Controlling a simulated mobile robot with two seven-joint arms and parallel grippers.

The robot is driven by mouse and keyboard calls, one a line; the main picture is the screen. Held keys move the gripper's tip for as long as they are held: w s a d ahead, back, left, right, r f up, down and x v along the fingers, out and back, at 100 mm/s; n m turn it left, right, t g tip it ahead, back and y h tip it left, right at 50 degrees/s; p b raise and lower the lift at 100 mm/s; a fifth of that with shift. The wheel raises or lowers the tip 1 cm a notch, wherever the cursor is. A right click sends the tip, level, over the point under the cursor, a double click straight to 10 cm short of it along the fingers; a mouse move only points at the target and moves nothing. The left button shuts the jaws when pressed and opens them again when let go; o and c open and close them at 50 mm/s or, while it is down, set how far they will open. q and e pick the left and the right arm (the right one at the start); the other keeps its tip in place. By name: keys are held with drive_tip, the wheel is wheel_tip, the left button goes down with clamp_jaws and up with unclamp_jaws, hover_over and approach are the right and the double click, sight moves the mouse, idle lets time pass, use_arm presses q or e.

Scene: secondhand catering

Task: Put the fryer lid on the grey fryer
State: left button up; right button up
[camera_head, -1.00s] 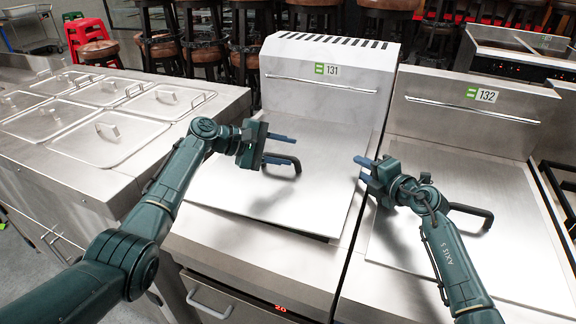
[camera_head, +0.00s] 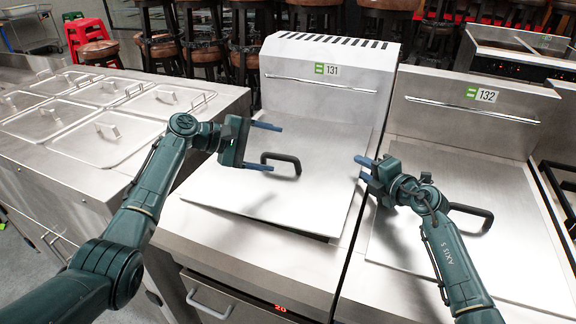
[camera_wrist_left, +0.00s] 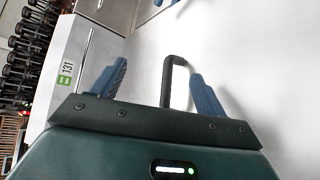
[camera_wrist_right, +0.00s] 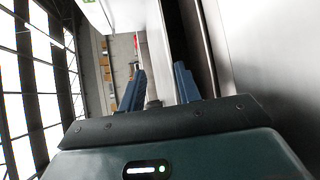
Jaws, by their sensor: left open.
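The fryer lid (camera_head: 290,193) is a flat steel plate with a black bar handle (camera_head: 281,160). It lies on the fryer labelled 131 (camera_head: 338,58), turned slightly, with a dark gap under its front right edge. My left gripper (camera_head: 274,147) is open and empty, behind and left of the handle. In the left wrist view the handle (camera_wrist_left: 170,82) shows between the spread fingers (camera_wrist_left: 157,72), apart from both. My right gripper (camera_head: 363,169) is partly open and empty, above the gap between the two fryers; its fingers (camera_wrist_right: 158,80) also show in the right wrist view.
A greyer fryer labelled 132 (camera_head: 470,110) stands to the right, with a steel cover (camera_head: 500,255) and black handle (camera_head: 470,212) on it. A counter (camera_head: 215,105) with several lidded pans is at the left. Stools (camera_head: 250,40) stand behind.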

drive_tip(key=shift+r, duration=0.2)
use_arm(q)
drive_tip(key=v, duration=0.8)
use_arm(e)
drive_tip(key=o, duration=0.5)
drive_tip(key=shift+c, duration=0.2)
drive_tip(key=v, duration=1.2)
drive_tip(key=shift+f, duration=0.1)
